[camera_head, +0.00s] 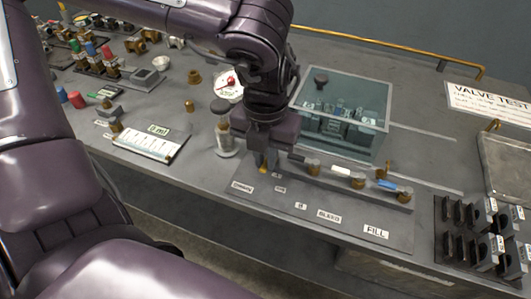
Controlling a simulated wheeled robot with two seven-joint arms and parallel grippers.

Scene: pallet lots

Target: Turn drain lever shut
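A valve strip (330,176) stands near the front of the bench, with several brass valve bodies in a row. One carries a blue lever (387,184) and another a white lever (341,170). Small labels lie in front; BLEED (329,216) and FILL (376,232) can be read, but I cannot make out a drain label. My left gripper (265,163) points down at the strip's left end, beside a small yellow piece (263,169). The gripper hides most of that end, so its finger gap and any contact are unclear. My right gripper is out of view.
A clear-walled tank (342,112) stands just behind the strip. A black rack (478,238) of labelled parts stands at the right. A white sheet (150,143) and a capped jar (224,138) are left of the gripper. A brass rail (400,47) runs along the back.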

